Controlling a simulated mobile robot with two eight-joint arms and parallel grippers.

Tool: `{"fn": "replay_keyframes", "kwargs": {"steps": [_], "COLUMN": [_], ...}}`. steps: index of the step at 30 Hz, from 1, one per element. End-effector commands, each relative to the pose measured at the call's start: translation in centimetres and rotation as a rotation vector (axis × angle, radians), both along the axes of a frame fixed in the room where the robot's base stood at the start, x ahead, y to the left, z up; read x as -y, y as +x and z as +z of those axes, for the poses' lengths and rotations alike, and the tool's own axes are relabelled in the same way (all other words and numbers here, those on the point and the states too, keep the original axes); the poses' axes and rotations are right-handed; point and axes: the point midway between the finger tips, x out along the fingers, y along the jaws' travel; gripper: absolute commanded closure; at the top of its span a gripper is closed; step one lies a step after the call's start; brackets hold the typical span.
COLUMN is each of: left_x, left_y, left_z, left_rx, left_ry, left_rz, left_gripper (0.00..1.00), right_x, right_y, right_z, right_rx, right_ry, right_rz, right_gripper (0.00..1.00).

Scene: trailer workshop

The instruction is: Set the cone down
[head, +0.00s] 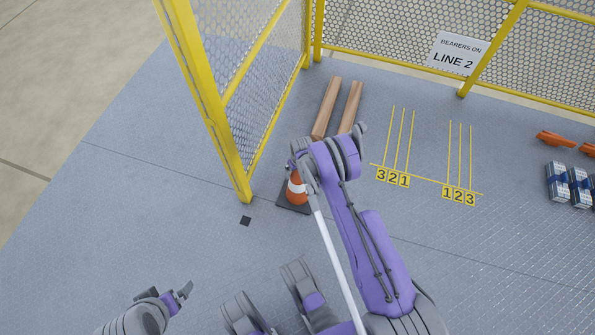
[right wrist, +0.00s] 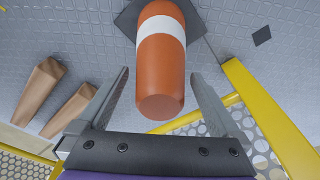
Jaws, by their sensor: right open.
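The orange cone (head: 297,192) with a white band stands upright in the head view, its dark square base (head: 290,208) on the grey floor beside the yellow fence post. My right gripper (right wrist: 160,74) is open, with one finger on each side of the cone (right wrist: 161,88) in the right wrist view. Gaps show between the fingers and the cone. In the head view my right arm's wrist covers the cone's top. My left gripper (head: 178,298) is low at the left, away from the cone; its finger opening is unclear.
Yellow mesh fence panels (head: 220,110) stand close left and behind. Two brown wooden beams (head: 325,108) lie behind the cone. Numbered yellow floor lines (head: 425,178), orange items (head: 556,139) and blue-banded packs (head: 558,182) are to the right. A small dark square (head: 245,221) marks open floor in front.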

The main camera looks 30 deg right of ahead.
Motion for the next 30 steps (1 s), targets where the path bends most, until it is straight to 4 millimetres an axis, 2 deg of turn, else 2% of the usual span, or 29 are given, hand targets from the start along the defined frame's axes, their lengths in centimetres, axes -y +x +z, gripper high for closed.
{"fn": "replay_keyframes", "kwargs": {"steps": [5,15,23,26,29,30], "left_x": [0.0,0.0,0.0,0.0,0.0,0.0], "left_y": [-0.1,-0.4,-0.4,-0.4,-0.4,-0.4], "left_z": [0.5,1.9,2.3,2.3,2.3,2.3], "left_rx": [-0.001,0.000,0.000,0.000,0.000,0.000], "left_ry": [0.000,0.000,0.000,0.000,0.000,0.000], "left_rz": [0.000,0.000,0.000,0.000,0.000,0.000], "left_gripper": [0.00,0.00,0.00,0.00,0.00,0.00], "right_x": [0.0,-0.1,-0.3,-1.1,-2.5,-3.2], "right_y": [-0.4,-1.5,-1.8,-1.8,-2.2,-2.6], "right_z": [2.7,9.8,12.5,14.9,19.1,21.0], "right_rx": [0.000,0.000,0.002,0.009,0.025,0.032], "right_ry": [0.000,0.000,0.000,-0.001,-0.006,-0.007], "right_rz": [-0.001,-0.001,0.001,0.005,0.011,0.014], "right_gripper": [0.00,0.00,0.00,0.00,0.00,0.00]}}
